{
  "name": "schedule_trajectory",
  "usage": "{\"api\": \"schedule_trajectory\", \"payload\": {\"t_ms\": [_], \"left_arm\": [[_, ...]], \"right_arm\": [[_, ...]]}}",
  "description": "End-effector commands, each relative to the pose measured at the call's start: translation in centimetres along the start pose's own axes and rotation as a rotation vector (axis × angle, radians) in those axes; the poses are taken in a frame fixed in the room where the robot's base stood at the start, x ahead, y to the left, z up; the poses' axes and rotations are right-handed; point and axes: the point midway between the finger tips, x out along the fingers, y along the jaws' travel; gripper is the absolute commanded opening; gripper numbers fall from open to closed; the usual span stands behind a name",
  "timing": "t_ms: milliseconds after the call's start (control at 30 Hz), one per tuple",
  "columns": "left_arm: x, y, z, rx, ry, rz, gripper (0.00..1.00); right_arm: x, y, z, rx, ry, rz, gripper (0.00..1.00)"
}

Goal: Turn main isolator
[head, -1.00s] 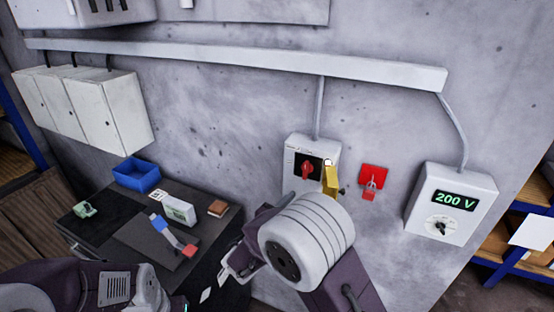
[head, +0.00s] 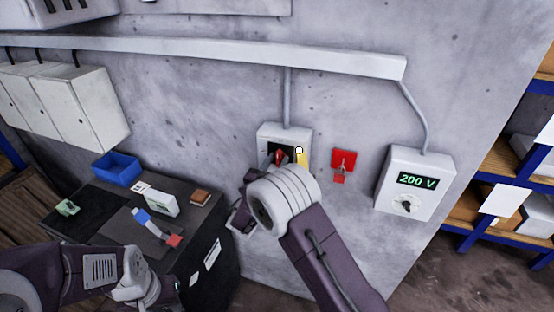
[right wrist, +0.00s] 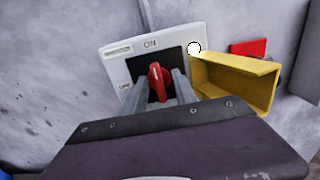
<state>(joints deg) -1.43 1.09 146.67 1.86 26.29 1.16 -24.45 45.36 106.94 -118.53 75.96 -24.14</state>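The main isolator (head: 291,129) is a white wall box with a black plate and a red rotary handle (head: 280,156). In the right wrist view the red handle (right wrist: 158,82) stands roughly upright, pointing toward the ON mark. My right gripper (right wrist: 162,88) has its two grey fingers at the plate, one on each side of the handle. Dark plate shows between fingers and handle, so I see no firm grip. In the head view my right wrist hides the lower part of the box.
A yellow open-sided piece (right wrist: 240,82) sticks out right beside the isolator, close to my right gripper. A red plate with a padlock (head: 343,162) and a 200 V meter box (head: 415,182) hang further right. A dark bench (head: 195,232) with several items stands left.

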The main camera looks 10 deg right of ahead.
Motion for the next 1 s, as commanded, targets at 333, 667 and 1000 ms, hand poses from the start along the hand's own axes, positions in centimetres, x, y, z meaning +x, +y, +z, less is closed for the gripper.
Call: {"api": "schedule_trajectory", "payload": {"t_ms": [333,667,1000], "left_arm": [[0.06,-0.01,0.01,0.000,0.000,0.000,0.30],[0.05,-0.01,0.01,0.000,0.000,0.000,0.30],[-0.09,0.00,-0.01,0.000,0.000,0.000,0.30]], "right_arm": [[-0.05,0.03,-0.04,0.000,0.001,0.001,0.00],[-0.04,0.01,-0.01,-0.037,0.000,-0.001,0.00],[-0.03,0.16,0.06,-0.272,-0.001,-0.001,0.00]]}}
